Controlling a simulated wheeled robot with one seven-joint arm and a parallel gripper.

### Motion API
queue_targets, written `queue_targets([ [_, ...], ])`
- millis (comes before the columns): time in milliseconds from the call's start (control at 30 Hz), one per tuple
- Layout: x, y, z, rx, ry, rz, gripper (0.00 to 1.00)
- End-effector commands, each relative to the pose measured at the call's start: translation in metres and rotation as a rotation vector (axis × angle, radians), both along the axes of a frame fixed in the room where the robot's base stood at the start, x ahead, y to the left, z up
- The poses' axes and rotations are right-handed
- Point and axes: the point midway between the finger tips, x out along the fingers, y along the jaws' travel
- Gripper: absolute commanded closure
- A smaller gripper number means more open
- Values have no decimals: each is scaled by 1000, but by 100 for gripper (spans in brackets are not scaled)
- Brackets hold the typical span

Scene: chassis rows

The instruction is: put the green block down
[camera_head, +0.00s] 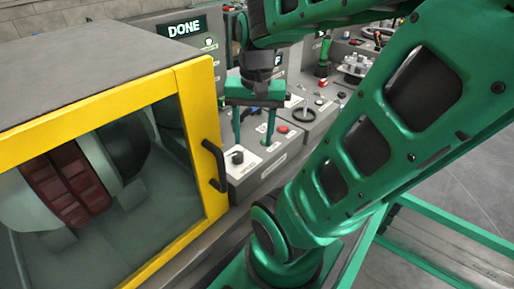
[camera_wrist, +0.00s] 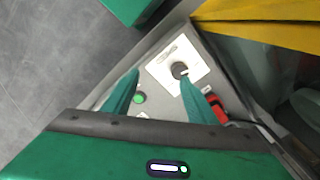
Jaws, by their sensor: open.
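I can make out no green block in either view. My gripper (camera_head: 254,142) is open, with its green fingers pointing down over a grey control panel (camera_head: 240,185) beside the yellow-framed machine. In the wrist view my gripper (camera_wrist: 158,76) shows its two fingers spread apart, with only the panel visible between them. A black knob (camera_wrist: 180,70) on a white plate is close to the tip of the right finger. A green button (camera_wrist: 139,97) shows between the fingers. I cannot tell whether the fingertips touch the panel.
The machine's yellow door frame (camera_head: 191,110) with a black handle (camera_head: 214,166) stands just left of the panel. A sign reading DONE (camera_head: 184,29) is behind. A red button (camera_head: 283,129) sits on the panel. Grey floor (camera_wrist: 50,55) lies clear at the left of the wrist view.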

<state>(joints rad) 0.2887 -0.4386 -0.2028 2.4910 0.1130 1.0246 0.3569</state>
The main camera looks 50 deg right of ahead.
Motion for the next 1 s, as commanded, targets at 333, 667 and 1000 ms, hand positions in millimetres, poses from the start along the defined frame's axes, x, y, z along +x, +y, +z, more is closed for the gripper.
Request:
queue_targets([
  [333,-39,19,-16,3,49,368,48],
  [667,-39,19,-16,3,50,376,48],
  [1000,-39,19,-16,3,50,376,48],
])
